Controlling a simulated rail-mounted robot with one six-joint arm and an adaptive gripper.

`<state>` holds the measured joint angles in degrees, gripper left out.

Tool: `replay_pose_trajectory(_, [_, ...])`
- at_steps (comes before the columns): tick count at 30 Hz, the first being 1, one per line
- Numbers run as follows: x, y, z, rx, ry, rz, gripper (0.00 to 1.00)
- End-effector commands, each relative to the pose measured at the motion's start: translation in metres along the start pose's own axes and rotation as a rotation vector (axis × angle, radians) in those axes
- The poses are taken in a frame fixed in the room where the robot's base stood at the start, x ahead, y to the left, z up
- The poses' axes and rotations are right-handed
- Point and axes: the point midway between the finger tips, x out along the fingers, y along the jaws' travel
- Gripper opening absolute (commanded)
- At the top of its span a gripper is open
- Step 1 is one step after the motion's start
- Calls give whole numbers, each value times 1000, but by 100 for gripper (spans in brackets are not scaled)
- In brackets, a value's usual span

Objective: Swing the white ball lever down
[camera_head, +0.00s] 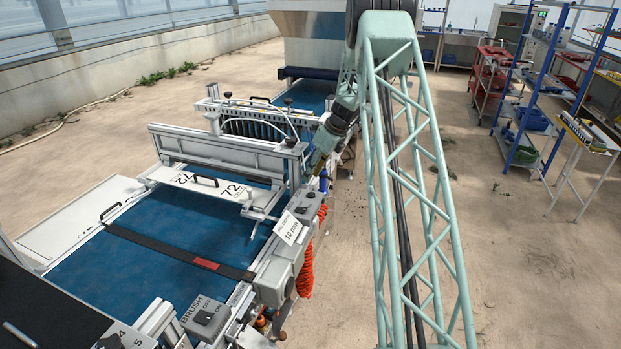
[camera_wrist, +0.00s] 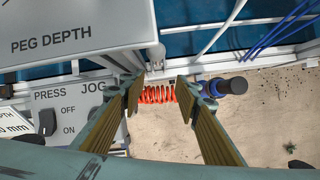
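My gripper (camera_wrist: 160,88) is open and empty in the wrist view, with its two brass-coloured fingers spread apart. In the head view my gripper (camera_head: 315,168) hangs at the right side of the blue-belted machine (camera_head: 150,130). A short pale rod with a rounded end (camera_wrist: 157,55) shows just beyond the gap between the fingertips. I cannot tell whether it is the white ball lever. No white ball stands out clearly in either view, and my arm hides part of the machine's right side.
A grey PEG DEPTH box (camera_wrist: 85,30) and a PRESS JOG switch box (camera_wrist: 75,110) lie left of the fingers. A red coiled hose (camera_wrist: 157,94) shows between them. A blue-black cylindrical part (camera_wrist: 228,87) is close to the right finger. Open floor (camera_head: 345,290) lies right of the machine.

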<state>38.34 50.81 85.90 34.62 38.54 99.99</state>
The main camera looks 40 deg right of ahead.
Motion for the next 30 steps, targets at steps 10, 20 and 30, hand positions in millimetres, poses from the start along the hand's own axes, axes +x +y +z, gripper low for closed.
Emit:
replay_pose_trajectory(10, [-36, 0, 1, 1, -1, -1, 30])
replay_pose_trajectory(20, [-51, 0, 1, 0, -1, -1, 30])
replay_pose_trajectory(30, [-51, 0, 1, 0, -1, -1, 30])
